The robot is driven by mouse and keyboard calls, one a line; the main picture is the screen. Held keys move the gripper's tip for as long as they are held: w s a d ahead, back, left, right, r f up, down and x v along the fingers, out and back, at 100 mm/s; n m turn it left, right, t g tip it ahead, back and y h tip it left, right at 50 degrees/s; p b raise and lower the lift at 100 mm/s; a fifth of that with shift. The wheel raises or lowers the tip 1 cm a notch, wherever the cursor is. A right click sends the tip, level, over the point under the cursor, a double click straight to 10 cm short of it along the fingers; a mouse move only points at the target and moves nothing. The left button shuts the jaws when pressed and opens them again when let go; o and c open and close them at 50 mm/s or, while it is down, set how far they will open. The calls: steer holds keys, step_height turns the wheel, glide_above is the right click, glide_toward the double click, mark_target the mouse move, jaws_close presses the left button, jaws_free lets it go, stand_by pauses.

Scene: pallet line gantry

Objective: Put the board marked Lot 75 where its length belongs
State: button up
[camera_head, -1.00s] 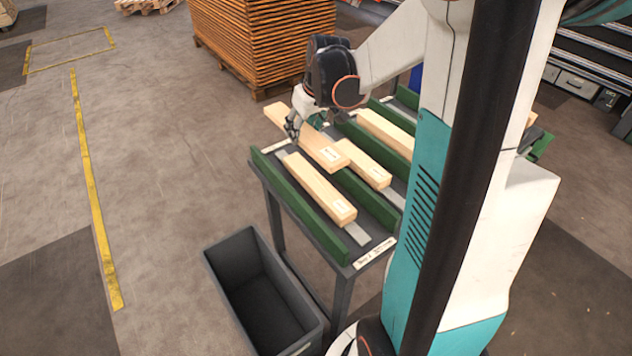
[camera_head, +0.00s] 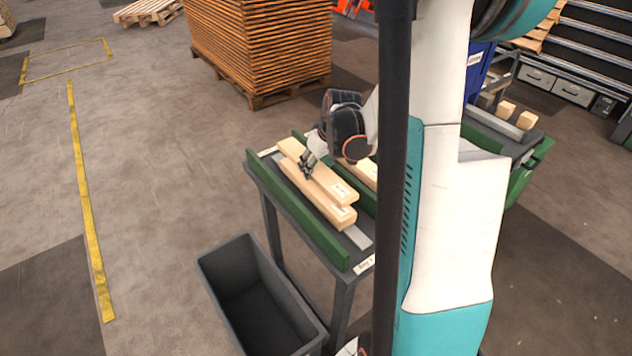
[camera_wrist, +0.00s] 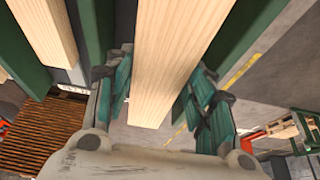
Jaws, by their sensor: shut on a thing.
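My gripper (camera_head: 308,172) is shut on a pale wooden board (camera_head: 318,173), gripped near its far end. The held board also fills the middle of the wrist view (camera_wrist: 178,50), between the fingers. In the head view it hangs just above and overlapping another board (camera_head: 315,202) in the leftmost lane of the rack; whether they touch I cannot tell. Both boards carry a small white label at the near end, too small to read. A further board (camera_head: 370,171) lies in the lane to the right, partly hidden by my arm; a board also shows at left in the wrist view (camera_wrist: 45,28).
A green rail (camera_head: 300,222) bounds the left lane of the rack. A white tag (camera_head: 364,265) sits on the rack's near edge. An empty dark bin (camera_head: 222,294) stands on the floor at left front. Stacked planks (camera_head: 262,45) stand behind. Short blocks (camera_head: 507,108) lie on another bench at right.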

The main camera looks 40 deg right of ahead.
steer(key=shift+f+b, duration=0.8)
steer(key=shift+f, duration=1.65)
steer(key=shift+f, duration=0.15)
steer(key=o, duration=1.3)
steer(key=p+v, duration=0.4)
steer(key=v, duration=0.8)
